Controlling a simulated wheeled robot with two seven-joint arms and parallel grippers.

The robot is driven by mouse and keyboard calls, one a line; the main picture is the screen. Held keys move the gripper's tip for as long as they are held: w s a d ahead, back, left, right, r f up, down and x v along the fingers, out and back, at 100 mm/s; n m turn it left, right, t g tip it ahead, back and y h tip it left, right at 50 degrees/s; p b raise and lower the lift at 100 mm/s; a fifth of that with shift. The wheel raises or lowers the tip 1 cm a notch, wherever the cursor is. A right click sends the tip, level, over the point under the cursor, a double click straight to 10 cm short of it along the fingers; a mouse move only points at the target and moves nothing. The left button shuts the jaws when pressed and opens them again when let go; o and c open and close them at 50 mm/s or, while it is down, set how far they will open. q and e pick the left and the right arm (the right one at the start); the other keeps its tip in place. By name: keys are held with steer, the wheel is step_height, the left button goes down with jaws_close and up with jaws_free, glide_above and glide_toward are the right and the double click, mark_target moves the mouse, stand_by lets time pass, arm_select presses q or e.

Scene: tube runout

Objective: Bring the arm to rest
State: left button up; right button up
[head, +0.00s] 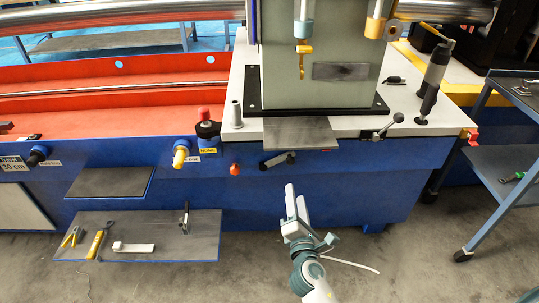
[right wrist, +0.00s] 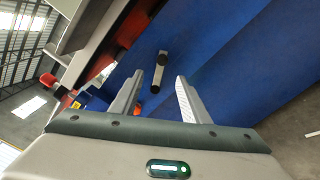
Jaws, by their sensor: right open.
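My right gripper (head: 297,202) is in the lower middle of the head view, in front of the blue machine front and above the grey floor. Its two fingers are apart and nothing is between them. In the right wrist view the open right gripper (right wrist: 160,82) faces the blue machine front (right wrist: 205,70). A dark lever handle (right wrist: 158,72) shows beyond the gap between the fingers, apart from them. The same lever handle (head: 278,158) is on the machine front in the head view, above the gripper. My left gripper is not in view.
A low shelf (head: 185,248) with several tools is at the lower left. A small dark ledge (head: 110,182) is above it. A blue trolley (head: 505,165) stands at the right. A grey plate (head: 300,132) juts from the machine top. Floor (head: 410,255) is clear right of the gripper.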

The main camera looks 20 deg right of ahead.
steer(key=s+a+f+m+g+y, duration=0.2)
steer(key=s+f+m+g, duration=0.4)
steer(key=s+f+m, duration=0.55)
steer(key=s+a+f+m+g+y, duration=0.1)
steer(key=s+a+m+g+y, duration=0.25)
steer(key=s, duration=0.55)
steer(key=s+a+f+m+g+y, duration=0.1)
steer(key=s+a+m+y, duration=0.1)
steer(key=s+a+m, duration=0.35)
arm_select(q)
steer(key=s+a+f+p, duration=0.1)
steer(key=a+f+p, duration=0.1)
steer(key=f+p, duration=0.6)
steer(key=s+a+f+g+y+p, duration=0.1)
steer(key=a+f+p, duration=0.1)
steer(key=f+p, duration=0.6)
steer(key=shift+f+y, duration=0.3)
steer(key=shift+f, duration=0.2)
arm_select(e)
steer(key=s+d+f, duration=0.1)
steer(key=s+f, duration=0.1)
steer(key=f, duration=0.6)
steer(key=s+d+f+n+g+h, duration=0.1)
steer(key=s+d+f, duration=0.1)
steer(key=f, duration=0.6)
steer(key=shift+s+d+f, duration=0.25)
steer(key=shift+s+f, duration=0.05)
steer(key=shift+s, duration=0.5)
